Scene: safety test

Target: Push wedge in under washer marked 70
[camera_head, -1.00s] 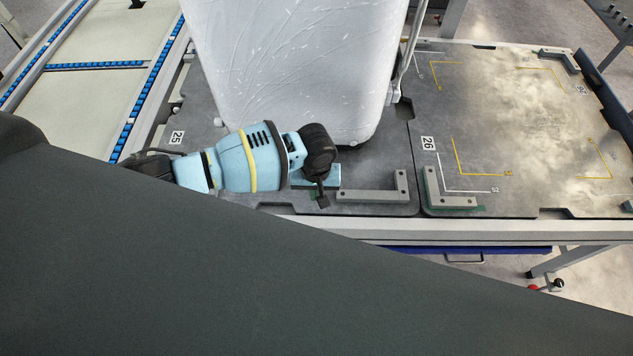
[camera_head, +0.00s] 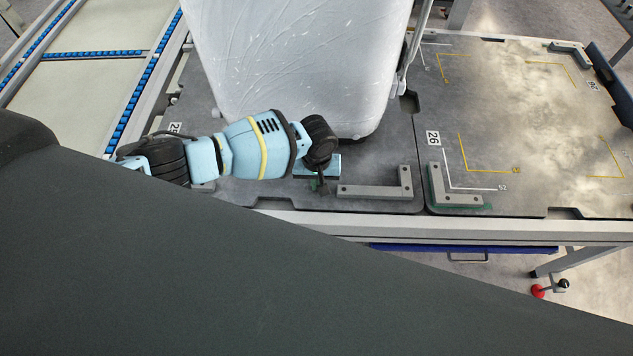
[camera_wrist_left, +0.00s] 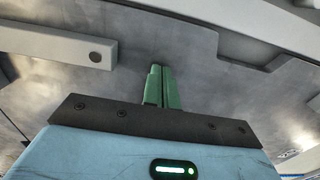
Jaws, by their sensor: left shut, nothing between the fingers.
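A large white, glossy body (camera_head: 295,60) stands on the grey platform at the top centre of the head view. It may be the washer; no mark 70 shows on it. My left gripper (camera_head: 317,189) is low over the platform, just in front of the white body's near edge. Its green fingers (camera_wrist_left: 163,88) are together with nothing between them in the left wrist view. They point along the grey platform surface. I cannot make out a wedge in either view. My right gripper is not in view.
A grey L-shaped bracket (camera_head: 375,191) lies right of my left gripper. Another bracket (camera_head: 455,198) with green edging sits farther right, near label 26 (camera_head: 433,138). The right platform (camera_head: 540,125) is free. A large dark shape covers the lower head view.

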